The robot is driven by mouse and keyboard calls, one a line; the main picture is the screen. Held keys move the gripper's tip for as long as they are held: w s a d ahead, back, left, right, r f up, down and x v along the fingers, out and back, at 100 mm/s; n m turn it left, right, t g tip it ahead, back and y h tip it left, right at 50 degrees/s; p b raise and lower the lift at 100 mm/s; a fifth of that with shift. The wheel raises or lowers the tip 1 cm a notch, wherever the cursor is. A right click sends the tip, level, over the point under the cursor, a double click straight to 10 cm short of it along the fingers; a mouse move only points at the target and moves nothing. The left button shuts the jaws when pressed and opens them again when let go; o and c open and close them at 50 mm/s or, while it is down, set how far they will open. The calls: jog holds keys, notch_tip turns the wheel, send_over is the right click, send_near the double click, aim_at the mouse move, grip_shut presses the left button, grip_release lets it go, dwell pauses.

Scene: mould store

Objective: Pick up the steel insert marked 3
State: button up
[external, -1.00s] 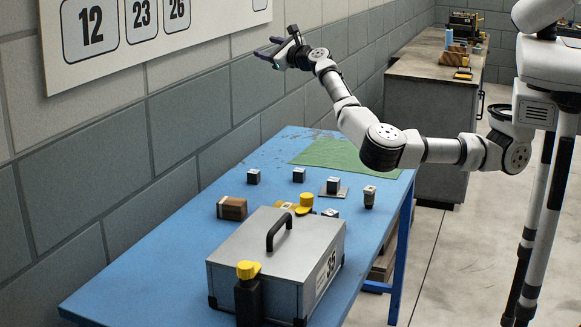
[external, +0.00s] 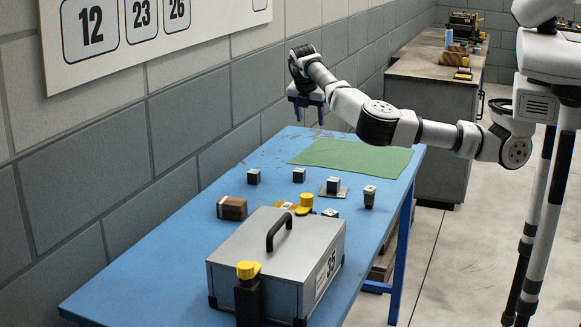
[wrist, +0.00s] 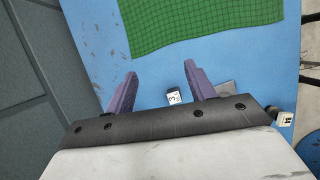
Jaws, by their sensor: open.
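The steel insert marked 3 (wrist: 174,96) shows in the wrist view as a small dark block with a white numbered top. It is on the blue table, between my fingers in the picture, nearer the right one. In the external view it appears to be the small block (external: 298,175) in the middle of the table, its mark too small to read. My gripper (external: 310,115) is open and empty, pointing down, well above the table and farther back than the block. Its two purple fingers (wrist: 160,74) show in the wrist view.
Similar blocks stand to the left (external: 253,177), on a small plate (external: 344,193) and to the right (external: 369,197). A grey case (external: 240,250), brown block (external: 232,208) and yellow-topped parts (external: 305,201) are nearer the camera. A green mat (external: 350,155) lies behind; the wall is left.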

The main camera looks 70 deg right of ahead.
jog(key=a+f+n+y, duration=0.1)
jog(key=a+n+y, duration=0.1)
jog(key=a+y, duration=0.35)
jog(key=h+p, duration=0.1)
send_over(299, 170)
jog(key=f, duration=0.8)
jog(key=shift+s+d+f, duration=0.15)
jog(key=shift+d+f, duration=0.15)
jog(key=shift+d, duration=0.05)
jog(key=shift+a+f+p, duration=0.15)
jog(key=shift+f+p, duration=0.4)
jog(key=shift+f, duration=0.85)
jog(key=shift+a+f+p, duration=0.1)
jog(key=shift+f+p, duration=0.4)
jog(key=shift+f, duration=0.85)
jog(key=shift+c, duration=0.3)
grip_shut()
